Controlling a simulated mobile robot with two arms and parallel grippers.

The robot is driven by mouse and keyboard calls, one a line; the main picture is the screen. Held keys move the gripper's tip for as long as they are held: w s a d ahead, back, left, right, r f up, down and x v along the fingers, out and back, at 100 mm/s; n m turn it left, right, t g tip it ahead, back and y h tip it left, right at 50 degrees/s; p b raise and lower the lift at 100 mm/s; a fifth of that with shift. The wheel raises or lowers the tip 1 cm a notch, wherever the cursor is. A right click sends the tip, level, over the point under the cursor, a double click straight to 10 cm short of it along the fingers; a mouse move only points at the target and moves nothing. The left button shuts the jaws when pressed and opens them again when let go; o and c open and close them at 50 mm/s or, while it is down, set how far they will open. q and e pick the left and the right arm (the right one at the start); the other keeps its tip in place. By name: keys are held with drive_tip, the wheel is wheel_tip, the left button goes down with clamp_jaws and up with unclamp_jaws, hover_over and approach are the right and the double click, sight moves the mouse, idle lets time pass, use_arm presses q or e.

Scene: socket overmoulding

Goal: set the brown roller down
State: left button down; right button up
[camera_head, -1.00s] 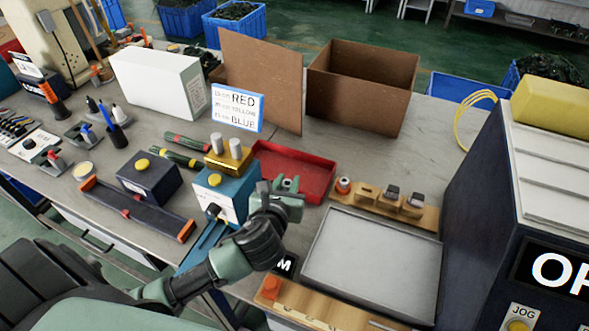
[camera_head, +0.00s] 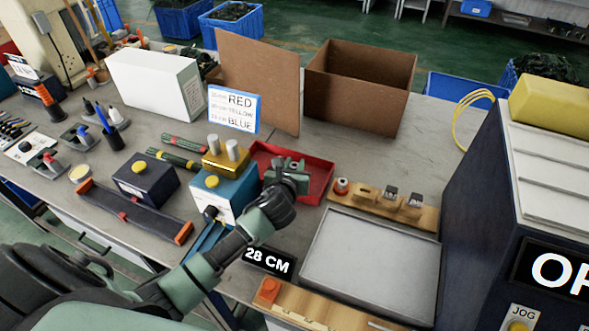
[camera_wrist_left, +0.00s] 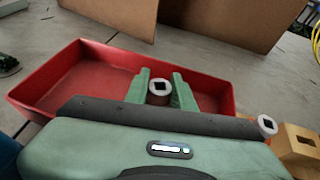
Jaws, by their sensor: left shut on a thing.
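My left gripper (camera_head: 288,165) is over the right part of the red tray (camera_head: 318,181). In the left wrist view its green fingers (camera_wrist_left: 160,90) are shut on the brown roller (camera_wrist_left: 158,99). The roller is upright, with a pale ring and a dark square hole on top; its lower part is hidden by the gripper. In the head view the roller cannot be made out clearly. The red tray also shows in the left wrist view (camera_wrist_left: 82,70), behind and around the fingers. Whether the roller touches the tray floor I cannot tell. My right gripper is not in view.
A wooden rack (camera_head: 375,208) with several small parts stands right of the tray. A blue box with a gold top (camera_head: 230,190) stands left of it. A cardboard box (camera_head: 355,95) and a brown board (camera_head: 262,85) stand behind. A grey plate (camera_head: 368,255) lies in front.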

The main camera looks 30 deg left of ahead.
use_arm(q)
drive_tip(key=shift+f, duration=0.7)
drive_tip(key=shift+f, duration=0.1)
drive_tip(key=c, duration=1.2)
unclamp_jaws()
drive_tip(key=v, duration=1.2)
drive_tip(key=shift+p, duration=0.35)
